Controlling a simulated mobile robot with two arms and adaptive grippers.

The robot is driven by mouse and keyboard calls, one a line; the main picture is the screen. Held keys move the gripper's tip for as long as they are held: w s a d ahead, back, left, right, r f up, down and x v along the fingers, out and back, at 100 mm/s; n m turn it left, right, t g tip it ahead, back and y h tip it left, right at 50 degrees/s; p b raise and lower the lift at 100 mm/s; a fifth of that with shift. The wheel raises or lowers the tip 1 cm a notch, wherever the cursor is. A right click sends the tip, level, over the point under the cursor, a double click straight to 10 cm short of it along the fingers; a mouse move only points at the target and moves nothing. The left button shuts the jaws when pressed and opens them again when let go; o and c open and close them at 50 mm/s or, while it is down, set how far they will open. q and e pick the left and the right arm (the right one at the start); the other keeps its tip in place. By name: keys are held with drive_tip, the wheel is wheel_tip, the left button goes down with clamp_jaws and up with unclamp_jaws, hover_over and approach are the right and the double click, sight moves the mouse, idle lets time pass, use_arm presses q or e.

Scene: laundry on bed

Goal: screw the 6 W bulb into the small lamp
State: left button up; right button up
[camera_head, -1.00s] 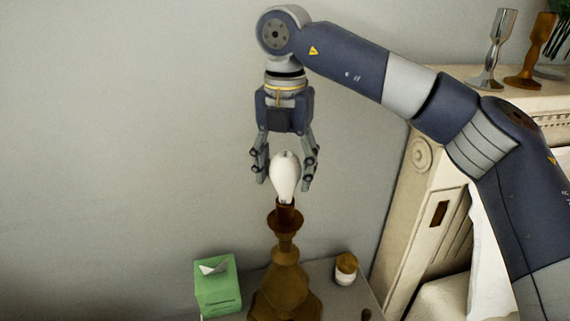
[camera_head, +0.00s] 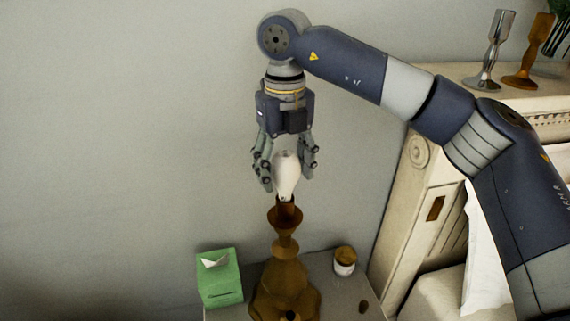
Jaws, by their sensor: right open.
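The white bulb (camera_head: 286,176) stands upright at the top of the brown lamp (camera_head: 285,247), its narrow end down at the socket. I cannot tell how deep it sits in the socket. My right gripper (camera_head: 286,178) points straight down above the lamp. Its fingers are open, on either side of the bulb. Whether a finger touches the bulb is not clear. The lamp stands on a small grey table (camera_head: 330,285). My left gripper is not in view.
A green tissue box (camera_head: 219,278) stands left of the lamp. A small jar (camera_head: 344,262) stands right of it. A carved cream headboard (camera_head: 425,190) is at the right, with a silver goblet (camera_head: 491,50) and a brown goblet (camera_head: 529,52) behind. The wall is close behind the lamp.

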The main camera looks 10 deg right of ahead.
drive_tip(key=n+p, duration=0.1)
drive_tip(key=n, duration=0.5)
drive_tip(key=shift+n, duration=0.3)
drive_tip(key=n+p, duration=0.1)
drive_tip(key=n, duration=0.4)
drive_tip(key=c, duration=0.9)
drive_tip(key=shift+m+b, duration=0.4)
drive_tip(key=shift+m, duration=1.2)
drive_tip(key=shift+f+m, duration=0.1)
drive_tip(key=shift+m, duration=0.4)
drive_tip(key=shift+m+b, duration=0.4)
drive_tip(key=shift+m, duration=0.8)
